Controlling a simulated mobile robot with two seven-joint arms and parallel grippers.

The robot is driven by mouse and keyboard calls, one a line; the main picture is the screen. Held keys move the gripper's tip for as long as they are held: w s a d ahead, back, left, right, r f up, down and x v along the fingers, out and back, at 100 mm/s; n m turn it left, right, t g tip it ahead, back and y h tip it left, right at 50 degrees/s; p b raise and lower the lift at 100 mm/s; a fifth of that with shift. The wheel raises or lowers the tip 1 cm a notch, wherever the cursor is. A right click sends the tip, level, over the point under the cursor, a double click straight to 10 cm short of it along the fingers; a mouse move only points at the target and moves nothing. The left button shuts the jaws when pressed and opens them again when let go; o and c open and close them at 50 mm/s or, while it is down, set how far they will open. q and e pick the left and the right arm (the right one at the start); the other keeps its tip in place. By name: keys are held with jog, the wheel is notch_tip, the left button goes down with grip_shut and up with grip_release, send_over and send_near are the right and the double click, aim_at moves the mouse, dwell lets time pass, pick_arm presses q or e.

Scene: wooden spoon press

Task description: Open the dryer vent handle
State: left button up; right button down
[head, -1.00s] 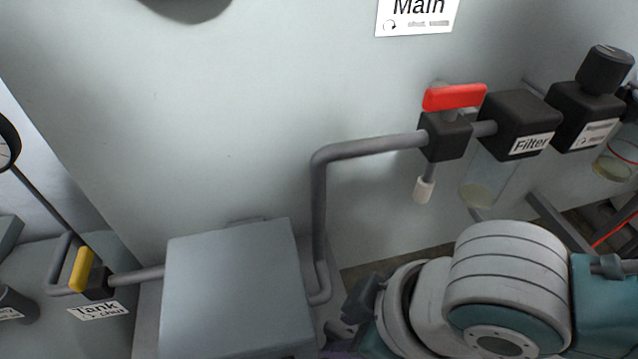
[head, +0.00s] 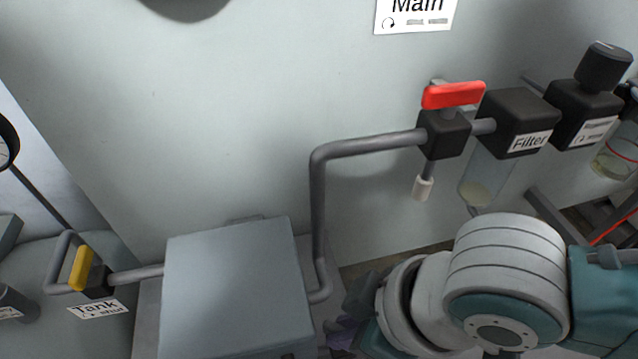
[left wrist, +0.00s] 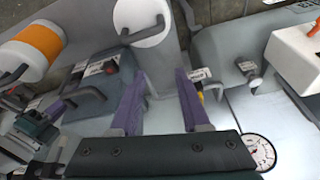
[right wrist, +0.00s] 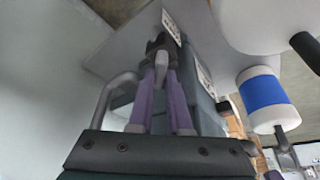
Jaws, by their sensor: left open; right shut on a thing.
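In the right wrist view, my right gripper (right wrist: 160,100) has its purple fingers closed on a small pale grey handle (right wrist: 161,62) in front of a dark fitting. I take this to be the dryer vent handle; no readable label confirms it. In the head view, only a bit of the purple fingers of my right gripper (head: 342,333) shows low in the middle, beside the grey box; the handle is hidden there. In the left wrist view, my left gripper (left wrist: 160,100) is open, with nothing between its fingers. It is not in the head view.
A grey box (head: 235,285) stands left of my right arm. A grey pipe (head: 319,205) rises to a red-handled valve (head: 453,96) beside the Filter unit (head: 520,122). A yellow Tank handle (head: 81,268) is at the left. A blue-banded cylinder (right wrist: 263,92) is right of my right gripper.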

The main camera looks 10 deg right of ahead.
jog(key=shift+n, duration=1)
pick_arm(q)
jog(key=shift+f, duration=0.1)
pick_arm(e)
jog(key=shift+n+g+y, duration=0.3)
jog(key=shift+n+g, duration=0.2)
jog(key=shift+n, duration=0.3)
pick_arm(q)
notch_tip(320, 180, down, 2)
jog(key=shift+d+b, duration=0.1)
jog(key=shift+b, duration=1)
pick_arm(e)
jog(key=n, duration=0.2)
jog(key=n+g, duration=0.1)
jog(key=n, duration=0.1)
jog(key=shift+w+f+g, duration=0.1)
jog(key=shift+g, duration=0.2)
pick_arm(q)
jog(key=shift+f, duration=0.2)
pick_arm(e)
jog(key=shift+n, duration=0.5)
jog(key=c, duration=0.9)
grip_release()
jog(key=shift+o, duration=0.2)
